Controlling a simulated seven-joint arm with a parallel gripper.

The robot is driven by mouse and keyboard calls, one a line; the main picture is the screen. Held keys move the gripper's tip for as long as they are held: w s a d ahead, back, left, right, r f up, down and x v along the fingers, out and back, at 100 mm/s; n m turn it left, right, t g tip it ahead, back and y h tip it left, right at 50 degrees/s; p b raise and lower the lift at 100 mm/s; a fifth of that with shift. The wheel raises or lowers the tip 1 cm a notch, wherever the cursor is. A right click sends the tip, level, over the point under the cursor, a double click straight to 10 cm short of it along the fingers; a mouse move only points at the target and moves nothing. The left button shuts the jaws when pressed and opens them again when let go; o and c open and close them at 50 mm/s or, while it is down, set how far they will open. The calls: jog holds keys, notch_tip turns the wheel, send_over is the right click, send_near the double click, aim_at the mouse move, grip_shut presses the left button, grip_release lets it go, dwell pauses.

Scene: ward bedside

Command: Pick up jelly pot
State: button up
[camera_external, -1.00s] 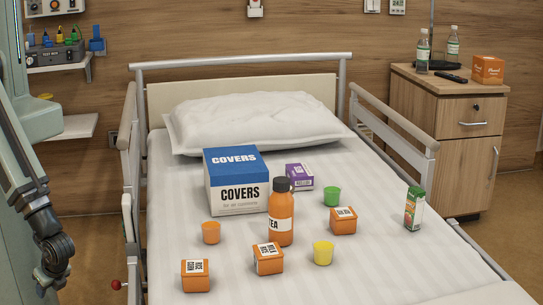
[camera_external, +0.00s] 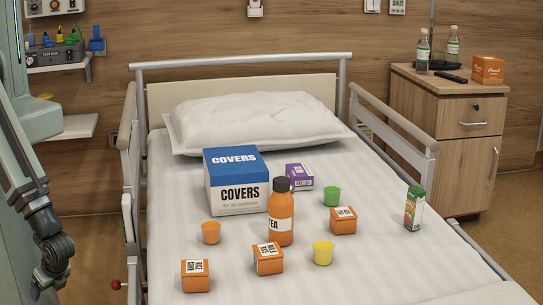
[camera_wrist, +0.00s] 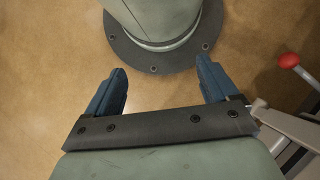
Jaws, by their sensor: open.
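A purple box (camera_external: 299,177) with small lettering sits farther back. My gripper (camera_wrist: 162,70) is open and empty in the wrist view, with its two blue fingers wide apart above the floor. In the external view my arm hangs at the left edge, off the bed and well away from the pots.
An orange bottle (camera_external: 281,213) stands amid the pots. A large covers box (camera_external: 236,184) is behind it. Orange (camera_external: 211,233), yellow (camera_external: 323,253) and green (camera_external: 332,196) cups and a carton (camera_external: 414,208) are around. The left bed rail (camera_external: 130,150) stands between my arm and the bed.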

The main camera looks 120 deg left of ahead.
jog(key=w+d+r+n+t, duration=0.2)
jog(key=w+d+t, duration=0.1)
jog(key=w, duration=1.1)
jog(key=w+d+r+n+t, duration=0.1)
jog(key=w+d+r+t, duration=0.15)
jog(key=w, duration=1.05)
jog(key=w+r+n+t+h, duration=0.1)
jog(key=w+r+n+t, duration=0.15)
jog(key=w+r, duration=0.65)
jog(key=w+r+n+t+h, duration=0.1)
jog(key=w+r+n+t, duration=0.3)
jog(key=w, duration=0.8)
jog(key=n+g+y, duration=0.4)
jog(key=n+g, duration=0.1)
jog(key=n, duration=0.3)
send_near(211, 223)
jog(key=shift+m, duration=0.25)
jog(key=f, duration=0.2)
jog(key=a+f, duration=0.1)
jog(key=f, duration=0.1)
jog(key=shift+w+f, duration=0.25)
jog(key=shift+f, duration=0.15)
jog(key=shift+s+a+f, duration=0.1)
jog(key=shift+a+f, duration=0.1)
jog(key=shift+f, duration=1.15)
jog(key=shift+s+a+f, duration=0.1)
jog(key=shift+a+f, duration=0.05)
jog(key=shift+f, duration=1.15)
